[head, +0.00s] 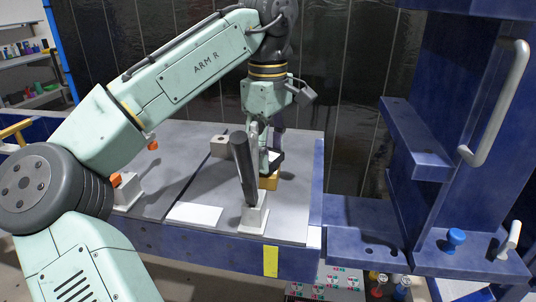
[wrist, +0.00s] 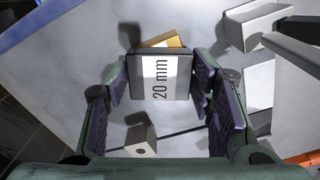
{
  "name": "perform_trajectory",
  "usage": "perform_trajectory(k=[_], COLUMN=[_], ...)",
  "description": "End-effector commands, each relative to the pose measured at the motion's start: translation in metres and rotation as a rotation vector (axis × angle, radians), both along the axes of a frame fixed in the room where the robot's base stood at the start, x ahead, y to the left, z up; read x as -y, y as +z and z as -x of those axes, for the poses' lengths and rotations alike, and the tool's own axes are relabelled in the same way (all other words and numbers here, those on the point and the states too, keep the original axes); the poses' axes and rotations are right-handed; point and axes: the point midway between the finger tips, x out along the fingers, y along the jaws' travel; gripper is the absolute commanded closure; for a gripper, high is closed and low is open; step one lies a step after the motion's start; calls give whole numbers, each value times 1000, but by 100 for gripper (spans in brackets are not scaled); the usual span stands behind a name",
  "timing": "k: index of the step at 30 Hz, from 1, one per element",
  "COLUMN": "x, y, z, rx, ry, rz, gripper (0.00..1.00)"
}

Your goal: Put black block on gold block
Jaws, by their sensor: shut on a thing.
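My gripper (head: 270,152) points down over the grey bench top and is shut on the black block (head: 277,161). In the wrist view my gripper's fingers (wrist: 160,78) press the block's two sides. The black block's face there carries a white label reading "20 mm" (wrist: 160,78). The gold block (head: 270,183) sits on the bench just below the held block, partly hidden by the dark lever and gripper. In the wrist view only a strip of the gold block (wrist: 162,40) shows past the black block's edge. I cannot tell whether the two blocks touch.
A dark lever (head: 243,168) on a pale base (head: 254,216) stands close in front of the gripper. A white plate (head: 195,214) lies left of it. A grey block with a hole (head: 219,147) is behind. A blue cabinet (head: 450,120) stands at the right.

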Motion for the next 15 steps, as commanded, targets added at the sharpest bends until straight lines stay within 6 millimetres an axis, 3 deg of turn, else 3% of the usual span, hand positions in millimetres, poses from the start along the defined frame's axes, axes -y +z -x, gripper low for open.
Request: perform_trajectory(k=[14, 15], x=[0, 0], y=[-12, -12], z=[0, 0], rx=[2, 1], ry=[-1, -1], rz=[1, 1], gripper=[97, 49])
